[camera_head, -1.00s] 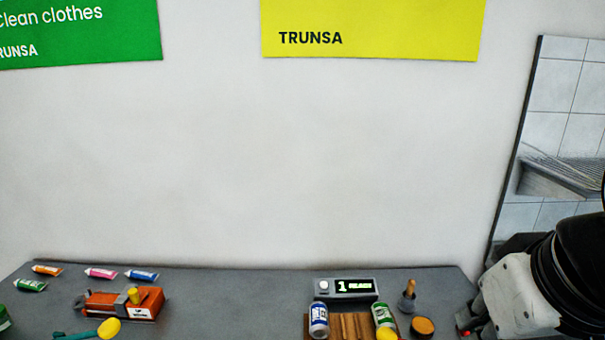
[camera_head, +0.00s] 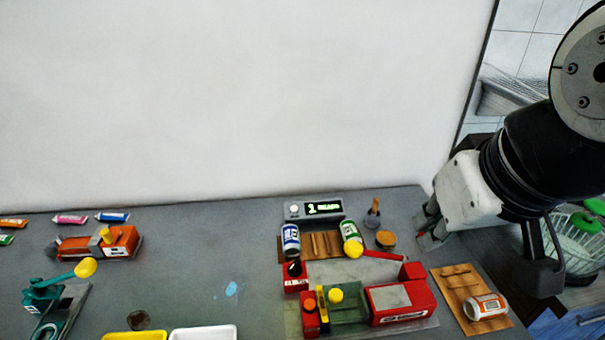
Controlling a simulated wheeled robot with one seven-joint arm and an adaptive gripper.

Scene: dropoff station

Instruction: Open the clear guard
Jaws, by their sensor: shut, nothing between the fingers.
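A red machine (camera_head: 405,305) with a green middle part and yellow knobs stands at the front right of the grey table. A pale, possibly see-through panel (camera_head: 350,271) shows at its back between red end blocks. I cannot tell for sure whether this panel is the clear guard, or whether it is open or closed. My gripper (camera_head: 428,233) is at the table's right edge, right of and behind the machine, apart from it. It is shut and empty. It is small in the picture, and the machine's front edge is near the bottom of the view.
A display box (camera_head: 314,210), a blue-white can (camera_head: 290,240) and a green-white can (camera_head: 351,238) stand behind the machine. A wooden board (camera_head: 451,283) with an orange-white jar (camera_head: 485,306) lies to its right. An orange device (camera_head: 112,243) is at left. The table's centre is mostly clear.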

